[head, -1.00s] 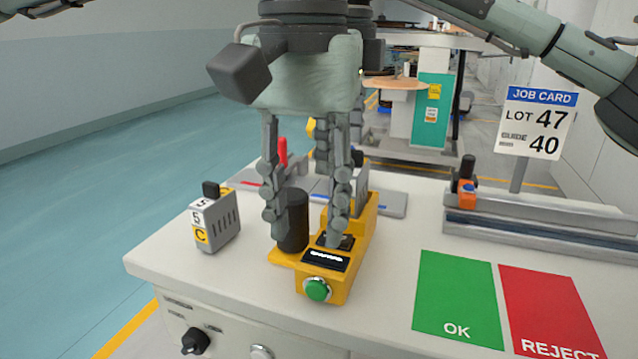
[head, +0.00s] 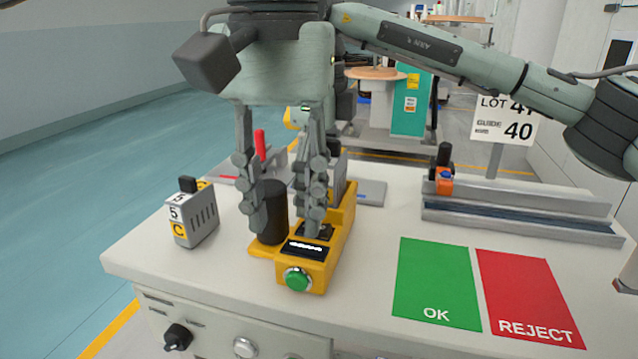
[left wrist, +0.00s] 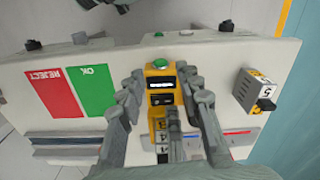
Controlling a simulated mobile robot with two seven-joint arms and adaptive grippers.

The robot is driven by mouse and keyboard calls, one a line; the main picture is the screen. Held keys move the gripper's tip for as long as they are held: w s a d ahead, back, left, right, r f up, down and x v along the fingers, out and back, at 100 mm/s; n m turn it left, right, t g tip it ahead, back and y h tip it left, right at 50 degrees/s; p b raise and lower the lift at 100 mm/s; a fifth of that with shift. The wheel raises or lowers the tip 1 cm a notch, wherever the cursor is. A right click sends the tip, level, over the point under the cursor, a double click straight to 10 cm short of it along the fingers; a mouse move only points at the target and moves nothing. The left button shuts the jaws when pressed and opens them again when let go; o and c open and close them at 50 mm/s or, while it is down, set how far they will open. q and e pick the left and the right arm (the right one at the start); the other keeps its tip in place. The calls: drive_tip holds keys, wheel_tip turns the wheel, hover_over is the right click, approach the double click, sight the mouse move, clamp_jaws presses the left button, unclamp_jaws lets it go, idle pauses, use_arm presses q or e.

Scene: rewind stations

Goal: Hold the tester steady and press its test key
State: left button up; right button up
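The tester (head: 332,252) is a yellow unit on the white bench, with a dark display and a round green button (head: 298,280) on its front. A black upright cylinder (head: 272,215) stands at its left side. My left gripper (head: 286,228) points down over the tester, its fingers apart. One finger overlaps the cylinder's left edge; the other is over the tester body behind the display. The left wrist view shows the tester (left wrist: 158,84) between the spread fingers (left wrist: 158,82); contact is unclear there. My right gripper is not in view.
A grey block marked 5 and C (head: 192,218) stands left of the tester. Green OK (head: 437,280) and red REJECT (head: 528,295) mats lie to the right. A grey rail (head: 520,222) with an orange piece is behind them. Bench between tester and OK mat is clear.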

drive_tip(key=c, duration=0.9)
use_arm(q)
drive_tip(key=shift+c, duration=0.4)
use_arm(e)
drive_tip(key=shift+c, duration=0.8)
use_arm(q)
clamp_jaws()
